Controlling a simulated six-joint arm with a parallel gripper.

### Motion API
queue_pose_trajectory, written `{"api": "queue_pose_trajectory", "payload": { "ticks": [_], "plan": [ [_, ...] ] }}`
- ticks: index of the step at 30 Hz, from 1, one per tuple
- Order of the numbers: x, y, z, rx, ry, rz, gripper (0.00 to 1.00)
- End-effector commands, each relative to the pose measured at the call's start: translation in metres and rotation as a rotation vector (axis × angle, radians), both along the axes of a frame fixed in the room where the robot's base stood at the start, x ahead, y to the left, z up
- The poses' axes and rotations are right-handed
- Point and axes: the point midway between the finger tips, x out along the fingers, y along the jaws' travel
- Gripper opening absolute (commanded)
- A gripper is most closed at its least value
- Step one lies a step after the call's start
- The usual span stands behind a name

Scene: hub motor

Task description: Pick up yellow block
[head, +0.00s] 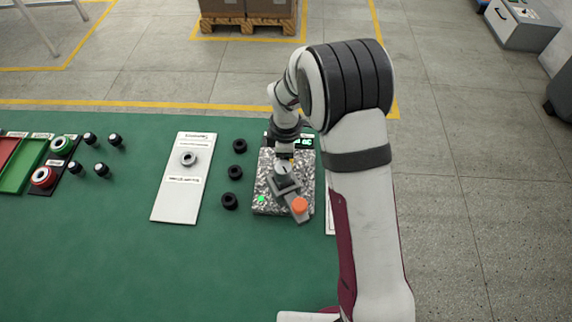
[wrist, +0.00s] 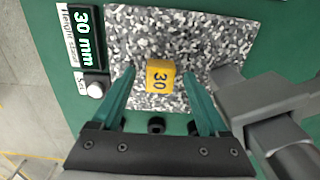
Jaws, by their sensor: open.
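The yellow block (wrist: 160,70) is a small cube marked "30" on a speckled grey plate (wrist: 205,35). In the wrist view it lies between the two teal fingers of my gripper (wrist: 159,80), with a gap on each side. The fingers are apart and empty. In the head view my gripper (head: 285,180) is low over the speckled plate (head: 265,203); I cannot make out the block there for sure.
A grey gauge arm with an orange knob (head: 300,205) stands on the plate, close to my gripper. A "30 mm" display (wrist: 86,35) and white button (wrist: 95,89) border the plate. Black rings (head: 235,172) and a white board (head: 180,195) lie left. Green table is clear in front.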

Motion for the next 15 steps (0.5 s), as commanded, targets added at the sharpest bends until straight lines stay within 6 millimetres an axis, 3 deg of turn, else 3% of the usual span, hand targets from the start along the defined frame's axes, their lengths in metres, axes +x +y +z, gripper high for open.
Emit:
{"api": "queue_pose_trajectory", "payload": {
  "ticks": [5,15],
  "plan": [
    [0.0001,0.0000,-0.0002,0.000,-0.001,0.000,0.78],
    [0.0001,-0.0001,0.0002,0.000,0.000,-0.001,0.18]
  ]
}}
